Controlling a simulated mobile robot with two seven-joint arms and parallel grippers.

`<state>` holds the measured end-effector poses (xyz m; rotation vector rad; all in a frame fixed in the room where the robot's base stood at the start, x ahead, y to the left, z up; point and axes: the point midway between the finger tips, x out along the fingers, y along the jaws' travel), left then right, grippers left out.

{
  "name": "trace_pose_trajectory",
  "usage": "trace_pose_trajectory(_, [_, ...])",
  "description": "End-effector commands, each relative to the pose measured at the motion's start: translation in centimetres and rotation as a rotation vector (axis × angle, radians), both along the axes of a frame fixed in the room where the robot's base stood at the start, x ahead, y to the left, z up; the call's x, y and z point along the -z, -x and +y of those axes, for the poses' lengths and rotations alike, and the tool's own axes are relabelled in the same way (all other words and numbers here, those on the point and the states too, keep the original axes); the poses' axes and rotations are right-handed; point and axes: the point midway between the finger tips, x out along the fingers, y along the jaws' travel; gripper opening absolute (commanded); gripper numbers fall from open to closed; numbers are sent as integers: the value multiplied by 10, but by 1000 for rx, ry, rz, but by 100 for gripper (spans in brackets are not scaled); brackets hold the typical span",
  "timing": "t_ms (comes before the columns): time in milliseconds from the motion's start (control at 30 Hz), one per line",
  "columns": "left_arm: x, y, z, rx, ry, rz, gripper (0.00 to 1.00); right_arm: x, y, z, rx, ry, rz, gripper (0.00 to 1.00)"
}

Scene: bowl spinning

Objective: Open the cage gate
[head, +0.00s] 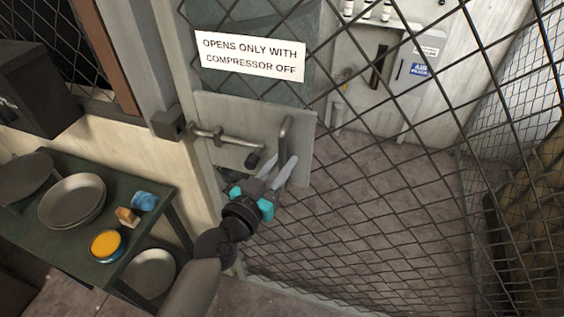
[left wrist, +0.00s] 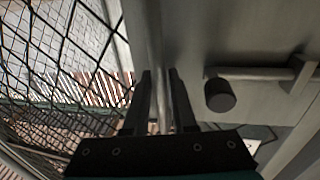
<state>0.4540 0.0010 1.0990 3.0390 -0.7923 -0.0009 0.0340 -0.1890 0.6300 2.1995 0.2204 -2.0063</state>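The cage gate (head: 370,200) is a dark diamond mesh with a grey metal plate (head: 240,108) at its left side. The plate carries a sliding bolt (head: 222,138) with a dark knob (head: 253,161) and an upright bar handle (head: 286,132). In the left wrist view the knob (left wrist: 219,95) is right of the handle (left wrist: 155,45). My left gripper (head: 279,172) is at the handle's lower part. Its fingers (left wrist: 160,98) are apart, with the bar running between them; contact is unclear. The gate looks closed. Whether the bolt engages the post is unclear. My right gripper is not visible.
A sign (head: 250,55) above the plate reads "OPENS ONLY WITH COMPRESSOR OFF". Behind the mesh is a grey cabinet (head: 415,75).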

Motion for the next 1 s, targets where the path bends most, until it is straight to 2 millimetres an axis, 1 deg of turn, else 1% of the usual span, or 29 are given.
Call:
trace_pose_trajectory(33, [0,0,0,0,0,0,18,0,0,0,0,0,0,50])
trace_pose_trajectory(200, [0,0,0,0,0,0,0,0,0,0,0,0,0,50])
trace_pose_trajectory(1000, [0,0,1,-1,-1,0,0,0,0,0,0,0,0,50])
